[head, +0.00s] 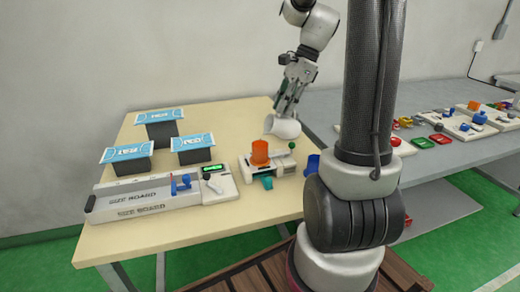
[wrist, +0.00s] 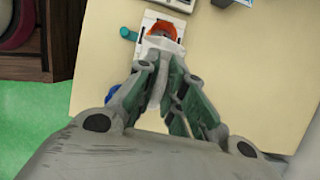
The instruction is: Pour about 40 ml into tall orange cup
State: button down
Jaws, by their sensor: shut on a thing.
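The tall orange cup (head: 260,152) stands upright on a small white device on the table. It also shows from above near the top of the wrist view (wrist: 161,29); its fill level cannot be read. My gripper (head: 291,106) is above and behind the cup, to its right in the head view, and points down. In the wrist view my gripper's fingers (wrist: 165,100) fill the middle, and the jug is hard to make out there.
The white device (head: 285,160) has a green-knobbed lever (head: 292,145) and a teal part (head: 267,182). A blue cup (head: 312,164) stands to its right. A size board (head: 140,200) with a green display and several dark bins with blue-white tops (head: 160,128) take up the left.

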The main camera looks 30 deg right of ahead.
jog(key=shift+a+h, duration=0.15)
jog(key=shift+h, duration=0.15)
dwell(0.4)
jog(key=shift+s+d+f+t+y, duration=0.15)
jog(key=shift+d+y, duration=0.4)
jog(key=shift+s+d+f+t+y, duration=0.1)
jog(key=shift+d+t+y, duration=0.05)
jog(key=shift+d+y, duration=0.4)
jog(key=shift+d+f+y, duration=0.15)
jog(key=shift+f+y, duration=0.15)
jog(key=shift+y, duration=0.2)
jog(key=shift+r+y, duration=0.2)
jog(key=shift+y, duration=0.1)
jog(key=shift+s+d+y, duration=0.1)
jog(key=shift+d+y, duration=0.15)
jog(key=shift+y, duration=0.05)
jog(key=shift+s+d+f+t+y, duration=0.1)
jog(key=shift+d+f+t+y, duration=0.45)
jog(key=shift+y, duration=0.45)
jog(key=shift+d, duration=0.15)
jog(key=shift+d+y, duration=0.1)
jog(key=shift+y, duration=0.2)
